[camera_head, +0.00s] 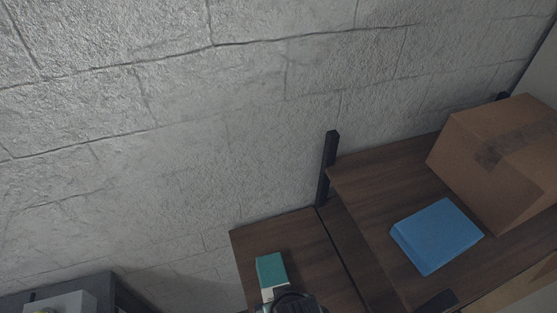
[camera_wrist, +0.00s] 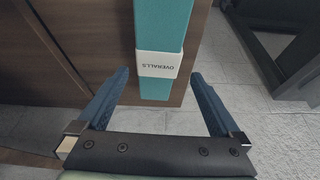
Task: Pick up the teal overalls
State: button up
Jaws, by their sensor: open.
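The teal overalls (camera_wrist: 165,25) show in the wrist view as a narrow teal block with a white band lettered "OVERALLS" around it. They lie on a dark wooden shelf, with their near end at the shelf's edge. In the head view the teal overalls (camera_head: 271,269) are on the lower left shelf, partly hidden by my gripper. My gripper (camera_wrist: 160,82) is open in the wrist view. Its two blue fingers point toward the overalls, one on each side of the near end, with gaps between. Nothing is held.
A blue folded item (camera_head: 437,236) and a cardboard box (camera_head: 505,150) sit on the higher shelf (camera_head: 375,180) to the right. A black post (camera_head: 327,168) rises at the back between shelves. A dark grey unit (camera_wrist: 275,35) stands right of the shelf in the wrist view.

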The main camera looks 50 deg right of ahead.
aim_at(272, 273)
jog(key=shift+d+p+x, duration=0.1)
jog(key=shift+p+x, duration=0.25)
jog(key=shift+x, duration=1.5)
jog(key=shift+d+p+x, duration=0.15)
jog(key=shift+p+x, duration=0.15)
jog(key=shift+x, duration=1.55)
jog(key=shift+r, duration=0.1)
jog(key=shift+c, duration=0.2)
jog(key=shift+w, duration=0.1)
jog(key=c, duration=1.3)
